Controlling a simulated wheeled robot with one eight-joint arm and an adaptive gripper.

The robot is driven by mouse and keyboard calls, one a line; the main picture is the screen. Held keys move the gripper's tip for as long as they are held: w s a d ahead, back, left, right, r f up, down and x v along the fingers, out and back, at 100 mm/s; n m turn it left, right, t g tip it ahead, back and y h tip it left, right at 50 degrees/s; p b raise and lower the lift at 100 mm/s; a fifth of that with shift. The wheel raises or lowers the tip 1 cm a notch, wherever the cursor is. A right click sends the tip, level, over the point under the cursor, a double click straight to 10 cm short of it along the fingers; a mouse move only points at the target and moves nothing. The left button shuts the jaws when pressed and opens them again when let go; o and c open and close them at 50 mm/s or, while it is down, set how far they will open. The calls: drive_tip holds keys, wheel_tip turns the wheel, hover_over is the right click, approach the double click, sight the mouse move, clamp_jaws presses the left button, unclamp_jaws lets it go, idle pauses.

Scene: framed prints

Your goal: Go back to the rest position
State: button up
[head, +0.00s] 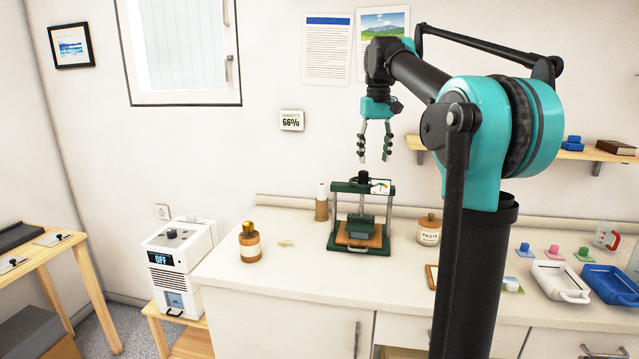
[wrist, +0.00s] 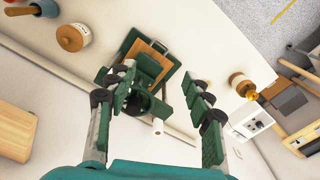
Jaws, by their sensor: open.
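My gripper (head: 375,158) hangs in the air above the counter in the head view, fingers pointing down, open and empty. In the wrist view my gripper (wrist: 162,110) shows its two green-padded fingers spread apart. A dark green press (head: 361,217) with a small gauge stands on the counter below the gripper. The press also shows between and beyond the fingers in the wrist view (wrist: 148,66). Nothing touches the fingers in either view.
The white counter (head: 300,275) holds an amber bottle (head: 250,243), a lidded jar (head: 429,230), a white tray (head: 557,281) and a blue tray (head: 610,283). A white device reading OFF (head: 181,262) stands left. A wooden shelf (head: 560,152) is on the wall at right.

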drive_tip(key=s+d+f+m+t, duration=0.1)
drive_tip(key=s+f, duration=0.4)
drive_tip(key=f, duration=0.6)
drive_tip(key=s+d+f+t, duration=0.1)
drive_tip(key=s+f, duration=0.4)
drive_tip(key=f, duration=0.5)
drive_tip(key=s+d+f+m+t, duration=0.1)
drive_tip(key=s+f+t, duration=0.1)
drive_tip(key=s+f, duration=1.6)
drive_tip(key=shift+d+f+m, duration=0.2)
drive_tip(key=shift+d+m, duration=0.1)
drive_tip(key=shift+d, duration=0.1)
